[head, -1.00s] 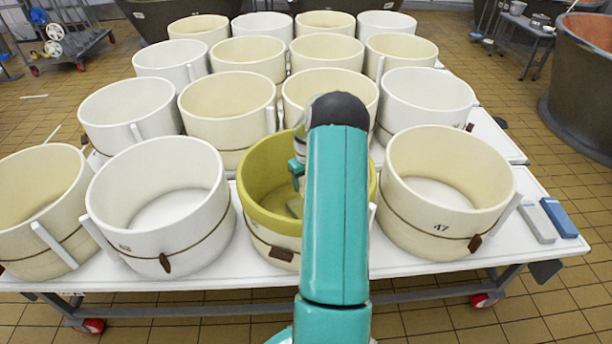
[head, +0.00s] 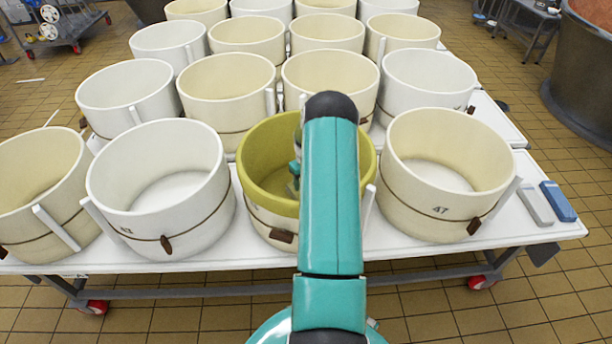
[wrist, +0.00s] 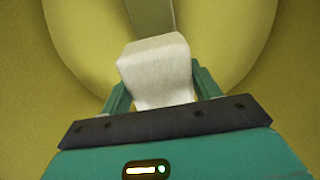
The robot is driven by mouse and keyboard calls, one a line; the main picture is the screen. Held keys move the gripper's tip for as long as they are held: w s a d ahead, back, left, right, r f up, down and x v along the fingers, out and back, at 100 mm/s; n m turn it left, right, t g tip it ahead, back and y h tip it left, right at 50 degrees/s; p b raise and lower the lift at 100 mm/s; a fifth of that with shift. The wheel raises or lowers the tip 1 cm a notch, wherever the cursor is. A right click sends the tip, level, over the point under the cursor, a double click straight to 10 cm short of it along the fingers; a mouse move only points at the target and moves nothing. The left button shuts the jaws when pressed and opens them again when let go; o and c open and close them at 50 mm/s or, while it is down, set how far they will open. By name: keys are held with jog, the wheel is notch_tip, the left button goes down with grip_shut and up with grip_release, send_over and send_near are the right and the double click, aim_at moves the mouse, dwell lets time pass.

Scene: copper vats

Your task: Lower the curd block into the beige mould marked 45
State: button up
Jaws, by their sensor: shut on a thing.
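The middle front mould (head: 262,140) is beige outside, with an olive-yellow rim and inside. My arm covers much of its right side, and I cannot read a number on it. My gripper (wrist: 157,84) is shut on the curd block (wrist: 155,60), a whitish, rounded block seen between the two teal fingers in the wrist view. In the head view, my gripper (head: 295,172) shows beside my arm, over the mould's opening. The block is mostly hidden there. Yellow-green surfaces surround the block in the wrist view. I cannot tell whether the block touches the mould.
A white mould (head: 160,215) stands close on the left, and a beige mould marked 47 (head: 440,215) on the right. Several more moulds stand in rows behind. A grey block (head: 535,206) and a blue block (head: 558,201) lie at the white table's (head: 540,232) right end.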

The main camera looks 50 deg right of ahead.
jog(key=shift+f, duration=2.05)
jog(key=shift+f, duration=0.9)
jog(key=o, duration=1.3)
notch_tip(320, 180, up, 14)
jog(key=shift+f, duration=0.1)
